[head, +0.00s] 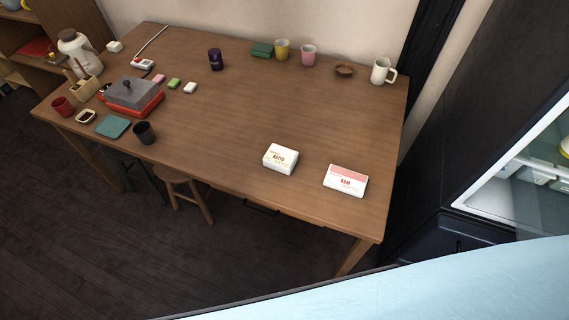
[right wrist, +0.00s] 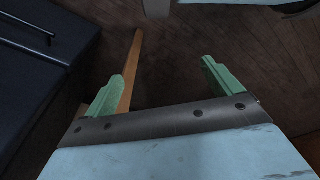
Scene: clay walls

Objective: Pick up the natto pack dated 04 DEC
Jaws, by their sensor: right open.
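Two packs lie on the wooden table (head: 225,120) near its front right part. The dates on both are too small to read. My right gripper (right wrist: 165,80) shows in the right wrist view, open and empty, with green fingers apart over the dark floor. Neither pack shows in that view. My left gripper is not in view.
An open fridge (head: 520,190) stands right of the table. A stool (head: 183,190) is under the front edge. A red and grey cooker (head: 135,95), cups and small items stand at the table's left. Several cups line the back. The table's middle is clear.

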